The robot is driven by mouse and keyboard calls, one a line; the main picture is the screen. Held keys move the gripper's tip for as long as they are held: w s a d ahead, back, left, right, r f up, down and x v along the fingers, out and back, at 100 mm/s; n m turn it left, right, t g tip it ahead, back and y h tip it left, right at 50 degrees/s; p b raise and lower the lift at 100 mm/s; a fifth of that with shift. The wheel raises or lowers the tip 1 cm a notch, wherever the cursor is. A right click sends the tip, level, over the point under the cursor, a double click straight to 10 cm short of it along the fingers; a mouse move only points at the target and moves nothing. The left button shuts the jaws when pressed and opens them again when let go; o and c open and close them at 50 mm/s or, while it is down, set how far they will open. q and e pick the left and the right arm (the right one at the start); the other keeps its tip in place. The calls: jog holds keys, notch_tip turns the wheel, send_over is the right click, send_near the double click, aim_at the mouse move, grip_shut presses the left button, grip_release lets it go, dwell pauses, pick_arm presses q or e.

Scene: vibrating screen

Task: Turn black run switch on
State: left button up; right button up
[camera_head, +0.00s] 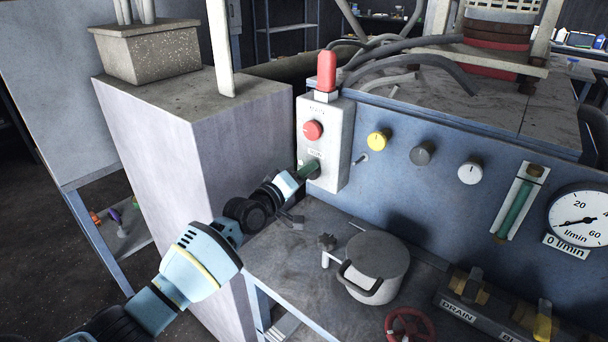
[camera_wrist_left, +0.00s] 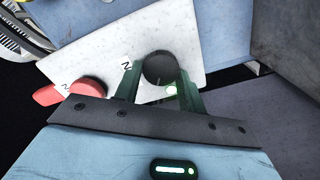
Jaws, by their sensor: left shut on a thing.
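The black run switch (camera_wrist_left: 159,68) is a round dark knob on the pale control box (camera_head: 338,150). In the wrist view it sits between the green fingers of my left gripper (camera_wrist_left: 160,84), which is shut on it. In the head view my left gripper (camera_head: 309,170) reaches the lower part of the box and hides most of the switch. A small green glow shows beside the switch in the wrist view. A red button (camera_head: 313,130) sits above it on the same box, with a red lamp (camera_head: 326,70) on top. My right gripper is not in view.
A lidded metal pot (camera_head: 377,266) and a red valve wheel (camera_head: 410,325) stand below. A large grey block (camera_head: 200,150) is close left of my arm.

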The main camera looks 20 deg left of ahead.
pick_arm(q)
jog(key=shift+f+n, duration=0.1)
jog(key=shift+n, duration=0.3)
jog(key=o, duration=1)
jog(key=p+v, duration=0.1)
jog(key=v, duration=0.7)
dwell(0.4)
